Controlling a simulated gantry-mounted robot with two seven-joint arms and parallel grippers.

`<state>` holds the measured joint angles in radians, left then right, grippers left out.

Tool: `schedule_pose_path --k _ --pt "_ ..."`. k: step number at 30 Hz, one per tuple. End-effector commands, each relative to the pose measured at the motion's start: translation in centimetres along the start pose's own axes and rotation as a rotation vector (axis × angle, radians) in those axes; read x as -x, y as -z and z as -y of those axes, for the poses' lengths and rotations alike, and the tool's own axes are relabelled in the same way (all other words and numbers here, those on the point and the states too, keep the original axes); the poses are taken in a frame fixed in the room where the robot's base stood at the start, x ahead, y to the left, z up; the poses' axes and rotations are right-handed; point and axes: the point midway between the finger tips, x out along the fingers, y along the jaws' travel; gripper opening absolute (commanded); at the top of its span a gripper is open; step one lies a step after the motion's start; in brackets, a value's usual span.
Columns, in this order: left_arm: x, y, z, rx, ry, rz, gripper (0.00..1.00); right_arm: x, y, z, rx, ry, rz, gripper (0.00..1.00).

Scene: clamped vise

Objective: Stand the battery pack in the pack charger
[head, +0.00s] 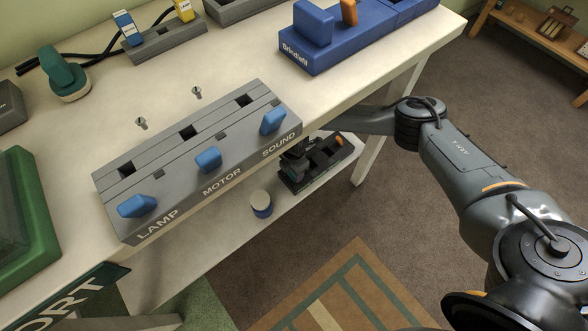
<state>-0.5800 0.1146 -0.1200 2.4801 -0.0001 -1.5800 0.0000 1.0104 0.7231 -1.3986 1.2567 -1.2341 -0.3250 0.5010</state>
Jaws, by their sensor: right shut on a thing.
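A dark tray-like unit (316,172) with square openings, which looks like the pack charger, sits on the low white shelf below the bench. A small orange piece shows at its right end, and a bit of green at its left. My right arm comes in from the right and reaches under the bench edge. My right gripper (294,158) is at the left end of the dark unit, mostly hidden by the bench and the grey switch panel. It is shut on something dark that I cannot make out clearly. I cannot pick out the battery pack for certain. My left gripper is out of view.
The grey panel (200,155) with blue knobs, labelled LAMP, MOTOR and SOUND, overhangs the shelf. A blue-and-cream round can (261,204) stands on the shelf (215,235), left of the dark unit. A bench leg (372,165) stands to the right. The shelf's left part is clear.

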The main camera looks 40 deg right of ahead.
Motion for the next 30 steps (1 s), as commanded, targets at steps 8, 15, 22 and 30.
schedule_pose_path --k 8,15,22,30 --pt "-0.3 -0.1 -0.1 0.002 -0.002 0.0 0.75 -0.7 0.1 0.0 0.001 0.0 -0.001 0.12" --pt "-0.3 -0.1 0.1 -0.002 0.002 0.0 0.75 -0.7 0.0 0.0 0.0 0.0 0.0 0.77" --pt "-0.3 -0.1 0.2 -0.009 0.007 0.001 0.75 -0.7 0.0 0.0 0.0 0.001 0.0 0.77" --pt "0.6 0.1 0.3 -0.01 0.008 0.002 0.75 0.6 0.0 0.0 0.0 -0.001 -0.001 0.77"
